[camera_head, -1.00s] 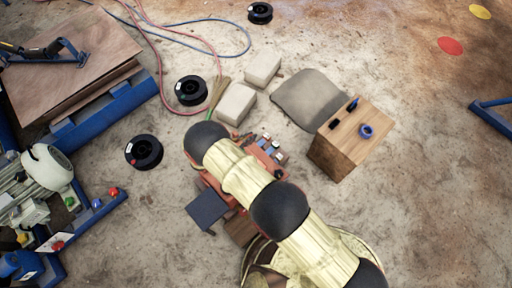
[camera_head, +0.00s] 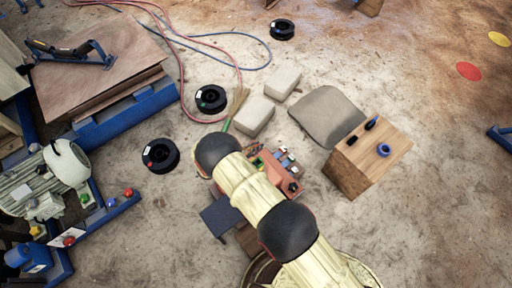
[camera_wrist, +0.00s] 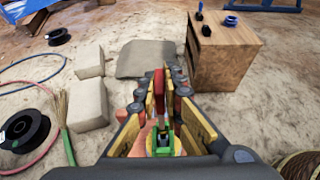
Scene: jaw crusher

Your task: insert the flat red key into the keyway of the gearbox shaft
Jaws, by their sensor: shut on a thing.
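In the wrist view my gripper (camera_wrist: 167,95) points forward, with its yellow and dark fingers on both sides of a narrow upright red piece, which looks like the flat red key (camera_wrist: 158,92). The fingers are shut on it. A grey machine with a rounded pale end (camera_head: 66,162), motor-like, stands at the left edge. I cannot make out the gearbox shaft or its keyway in either view.
A wooden box (camera_head: 368,158), pale blocks (camera_head: 255,115), black spools (camera_head: 160,155) and hoses lie around. A blue frame (camera_head: 125,107) fills the left. Open floor spreads at right.

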